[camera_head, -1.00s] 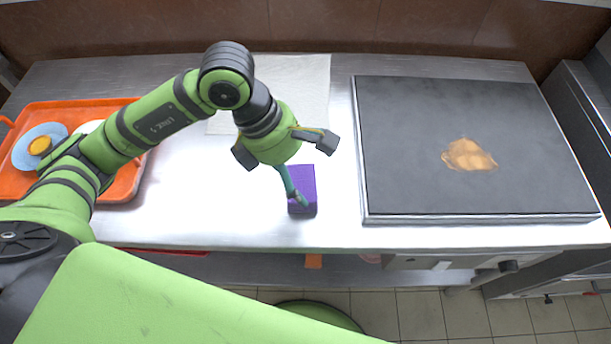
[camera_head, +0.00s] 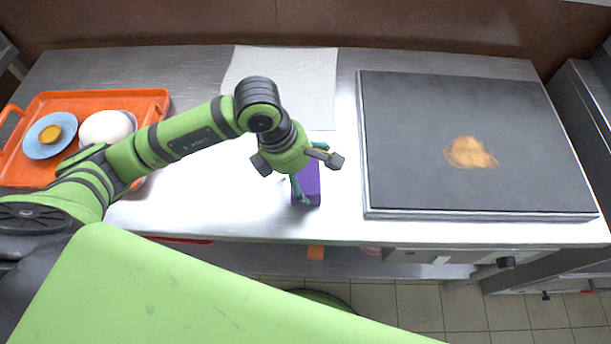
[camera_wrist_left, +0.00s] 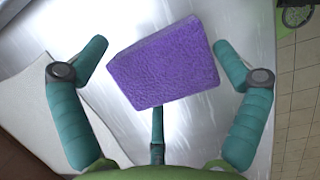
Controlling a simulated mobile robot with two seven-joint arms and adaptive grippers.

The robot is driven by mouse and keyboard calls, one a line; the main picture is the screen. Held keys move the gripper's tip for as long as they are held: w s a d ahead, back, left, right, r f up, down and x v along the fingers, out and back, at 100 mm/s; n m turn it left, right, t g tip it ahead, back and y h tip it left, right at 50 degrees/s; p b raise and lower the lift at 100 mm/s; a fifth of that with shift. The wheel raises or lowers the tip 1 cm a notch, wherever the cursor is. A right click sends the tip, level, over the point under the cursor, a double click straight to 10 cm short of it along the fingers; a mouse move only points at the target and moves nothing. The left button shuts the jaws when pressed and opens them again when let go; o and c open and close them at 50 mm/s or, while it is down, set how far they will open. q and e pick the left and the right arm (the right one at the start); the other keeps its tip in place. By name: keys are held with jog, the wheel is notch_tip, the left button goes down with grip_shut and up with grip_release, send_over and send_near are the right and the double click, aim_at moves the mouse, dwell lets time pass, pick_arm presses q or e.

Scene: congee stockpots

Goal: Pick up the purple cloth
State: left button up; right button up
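The purple cloth (camera_head: 311,180) is a thick, block-like piece lying on the steel counter, just left of the dark griddle plate. In the head view my left gripper (camera_head: 298,168) is over it and hides part of it. In the left wrist view the purple cloth (camera_wrist_left: 170,65) lies between the spread teal fingers of my left gripper (camera_wrist_left: 162,62). The fingers at its two sides are apart from it, and a further finger points at its lower edge. The left gripper is open and holds nothing. My right gripper is in neither view.
An orange tray (camera_head: 152,97) with a blue plate (camera_head: 37,150) and a white round item (camera_head: 105,128) stands at the left. A pale sheet (camera_head: 290,75) lies behind my gripper. The griddle plate (camera_head: 420,120) carries a tan patch (camera_head: 470,153). Bare counter (camera_head: 235,205) is free in front.

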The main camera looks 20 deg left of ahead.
aim_at(310, 173)
pick_arm(q)
jog(key=c, duration=0.7)
jog(key=shift+c, duration=0.2)
jog(key=shift+r, duration=0.1)
jog(key=shift+r, duration=0.55)
notch_tip(310, 173, up, 3)
jog(key=shift+b, duration=0.55)
jog(key=s+d+r+b, duration=0.1)
jog(key=s+d+r, duration=0.5)
jog(key=d, duration=0.3)
jog(key=shift+s+r, duration=0.4)
jog(key=shift+s, duration=0.45)
jog(key=shift+a, duration=0.1)
